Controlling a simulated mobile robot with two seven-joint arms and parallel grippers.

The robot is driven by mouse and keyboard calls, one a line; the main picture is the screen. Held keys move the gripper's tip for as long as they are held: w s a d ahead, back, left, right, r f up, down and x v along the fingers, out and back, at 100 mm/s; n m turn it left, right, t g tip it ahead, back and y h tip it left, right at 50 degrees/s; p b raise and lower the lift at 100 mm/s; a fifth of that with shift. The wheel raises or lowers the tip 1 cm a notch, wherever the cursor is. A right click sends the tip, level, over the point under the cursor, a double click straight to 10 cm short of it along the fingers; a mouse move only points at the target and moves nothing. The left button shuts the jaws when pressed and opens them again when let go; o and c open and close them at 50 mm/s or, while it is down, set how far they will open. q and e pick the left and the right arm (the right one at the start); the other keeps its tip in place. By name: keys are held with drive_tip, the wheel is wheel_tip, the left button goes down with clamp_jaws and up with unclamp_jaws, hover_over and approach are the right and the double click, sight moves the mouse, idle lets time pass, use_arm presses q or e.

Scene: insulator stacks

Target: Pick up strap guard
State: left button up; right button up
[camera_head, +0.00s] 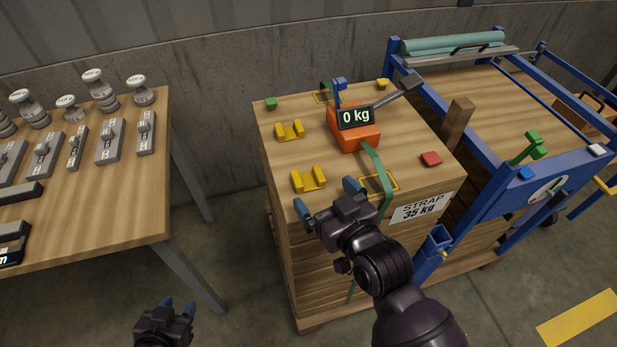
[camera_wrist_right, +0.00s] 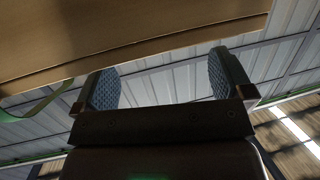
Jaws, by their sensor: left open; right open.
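Two yellow pieces that look like strap guards lie on top of the wooden crate (camera_head: 270,152): a nearer one (camera_head: 308,179) and a farther one (camera_head: 290,131), both left of the orange tensioner. My right gripper (camera_head: 328,198) is open and empty at the crate's near edge, just in front of the nearer guard. In the right wrist view, its two blue fingers (camera_wrist_right: 163,86) are apart with nothing between them, and the crate's wood (camera_wrist_right: 130,35) fills the top. My left gripper (camera_head: 178,305) is open and empty, low over the floor at the bottom left.
The orange tensioner (camera_head: 356,136) reads "0 kg", with a green strap (camera_head: 383,172) running over the near edge. Yellow outlines (camera_head: 392,188) mark the crate top.

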sight(312, 187)
drive_tip(key=shift+b+x, duration=0.3)
drive_tip(key=shift+x, duration=2.35)
drive_tip(key=c, duration=1)
